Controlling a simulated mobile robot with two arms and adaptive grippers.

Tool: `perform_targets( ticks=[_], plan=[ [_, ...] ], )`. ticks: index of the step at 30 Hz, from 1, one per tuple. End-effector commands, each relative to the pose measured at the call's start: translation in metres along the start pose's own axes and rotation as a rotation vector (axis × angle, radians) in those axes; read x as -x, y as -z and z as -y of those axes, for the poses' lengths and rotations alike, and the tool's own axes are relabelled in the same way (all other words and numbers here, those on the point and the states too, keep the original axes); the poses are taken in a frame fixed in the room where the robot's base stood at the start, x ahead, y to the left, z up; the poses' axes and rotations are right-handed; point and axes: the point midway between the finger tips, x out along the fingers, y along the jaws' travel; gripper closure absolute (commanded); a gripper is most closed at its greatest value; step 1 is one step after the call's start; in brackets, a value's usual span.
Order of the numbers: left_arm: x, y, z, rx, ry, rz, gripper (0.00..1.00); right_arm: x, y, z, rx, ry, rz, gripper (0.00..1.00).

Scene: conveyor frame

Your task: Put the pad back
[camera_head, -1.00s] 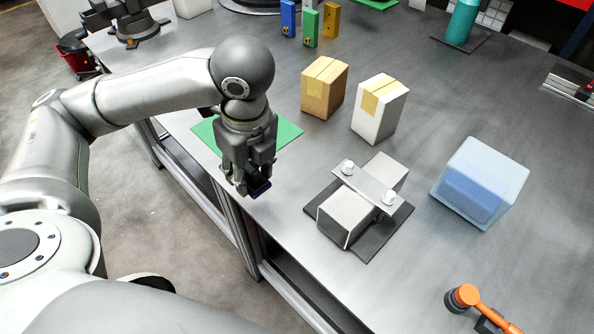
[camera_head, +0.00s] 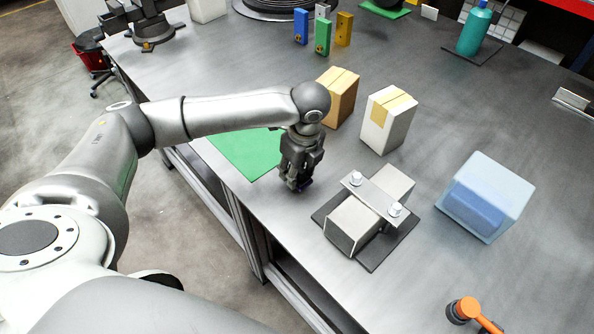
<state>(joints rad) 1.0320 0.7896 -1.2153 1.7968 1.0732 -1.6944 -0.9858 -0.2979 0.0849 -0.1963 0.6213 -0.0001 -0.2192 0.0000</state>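My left gripper (camera_head: 297,184) points down over the table, between the green mat (camera_head: 243,152) and the clamped block. A small dark blue piece (camera_head: 306,183), which may be the pad, shows at its fingertips. The fingers appear shut on it, and most of it is hidden by them. I cannot tell whether it touches the table. A pale grey block (camera_head: 352,226) lies under a metal bar with two bolts (camera_head: 376,196), on a dark flat plate (camera_head: 377,257). My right gripper is out of view.
A tan box (camera_head: 340,98) and a white box (camera_head: 387,120) stand behind the gripper. A translucent bin (camera_head: 487,197) with blue contents is at right. Blue, green and yellow blocks and a teal bottle (camera_head: 474,28) stand farther back.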

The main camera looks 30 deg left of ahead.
Motion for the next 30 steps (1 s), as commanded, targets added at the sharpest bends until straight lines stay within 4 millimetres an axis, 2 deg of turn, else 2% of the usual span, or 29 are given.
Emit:
perform_targets(
  ticks=[1, 5, 15, 16, 20, 21, 30],
  plan=[
    [-0.004, 0.001, -0.001, 0.0, -0.002, -0.001, 0.88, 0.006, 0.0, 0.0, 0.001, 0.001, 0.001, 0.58],
    [-0.014, 0.002, 0.0, 0.0, 0.001, 0.0, 0.88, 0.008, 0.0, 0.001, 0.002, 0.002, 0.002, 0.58],
    [-0.018, 0.003, -0.001, 0.0, 0.0, 0.0, 0.88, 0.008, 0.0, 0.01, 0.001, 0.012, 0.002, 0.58],
    [-0.018, 0.003, 0.0, 0.0, 0.0, 0.0, 0.58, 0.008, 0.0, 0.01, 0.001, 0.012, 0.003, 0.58],
    [-0.018, 0.003, 0.0, 0.0, 0.001, 0.0, 0.41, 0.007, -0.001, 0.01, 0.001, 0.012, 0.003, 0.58],
    [-0.018, 0.003, 0.0, 0.0, 0.001, 0.0, 0.39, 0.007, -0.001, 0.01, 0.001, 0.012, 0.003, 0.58],
    [-0.017, 0.003, 0.0, 0.0, 0.002, 0.0, 0.39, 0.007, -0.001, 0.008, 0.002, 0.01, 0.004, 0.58]
  ],
)
